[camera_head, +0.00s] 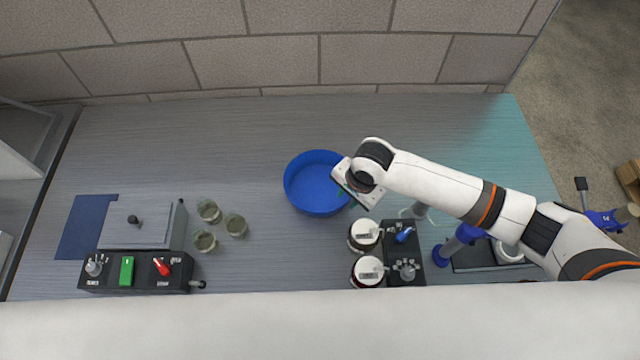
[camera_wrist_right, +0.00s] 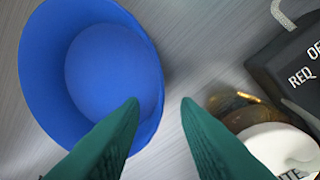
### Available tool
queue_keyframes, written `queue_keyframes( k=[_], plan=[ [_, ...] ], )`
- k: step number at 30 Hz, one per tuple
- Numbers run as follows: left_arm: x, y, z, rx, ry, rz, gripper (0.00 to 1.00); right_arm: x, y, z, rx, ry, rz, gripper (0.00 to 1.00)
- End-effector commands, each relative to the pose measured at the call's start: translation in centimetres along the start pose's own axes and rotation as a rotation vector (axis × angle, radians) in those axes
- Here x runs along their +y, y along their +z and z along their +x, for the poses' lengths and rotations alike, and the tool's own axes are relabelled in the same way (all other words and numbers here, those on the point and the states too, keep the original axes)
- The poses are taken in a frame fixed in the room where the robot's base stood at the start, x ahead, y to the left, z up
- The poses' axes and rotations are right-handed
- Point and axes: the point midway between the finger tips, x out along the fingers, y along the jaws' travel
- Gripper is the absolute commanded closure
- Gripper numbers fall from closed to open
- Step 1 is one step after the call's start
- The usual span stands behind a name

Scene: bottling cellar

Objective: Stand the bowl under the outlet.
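The blue bowl (camera_head: 301,196) stands on the grey table, near its middle; it also shows in the right wrist view (camera_wrist_right: 112,75). I cannot tell which fitting is the outlet; a short spout (camera_head: 198,284) sticks out of the left control box. My left gripper is not in view.
Two white-lidded jars (camera_head: 366,232) stand beside a black switch box (camera_head: 404,262), close right of the bowl. Several glasses (camera_head: 208,210) stand to the left, by a grey box (camera_head: 140,225) with a switch panel (camera_head: 140,270). A blue-handled device (camera_head: 465,240) is at right. The back of the table is clear.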

Motion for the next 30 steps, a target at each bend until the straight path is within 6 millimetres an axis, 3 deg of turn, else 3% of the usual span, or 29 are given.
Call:
queue_keyframes(
  k=[12,22,27,30],
  plan=[
    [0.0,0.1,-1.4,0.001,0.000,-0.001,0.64,0.1,0.3,4.5,0.000,0.000,0.000,0.71],
    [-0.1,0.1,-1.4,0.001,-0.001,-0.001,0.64,0.1,0.3,5.2,0.000,0.002,-0.001,0.71],
    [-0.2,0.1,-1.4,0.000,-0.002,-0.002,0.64,0.1,0.4,5.2,0.000,0.002,-0.001,0.99],
    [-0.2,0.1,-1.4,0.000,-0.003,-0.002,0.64,0.1,0.4,5.2,0.000,0.002,-0.001,1.00]
  ],
)
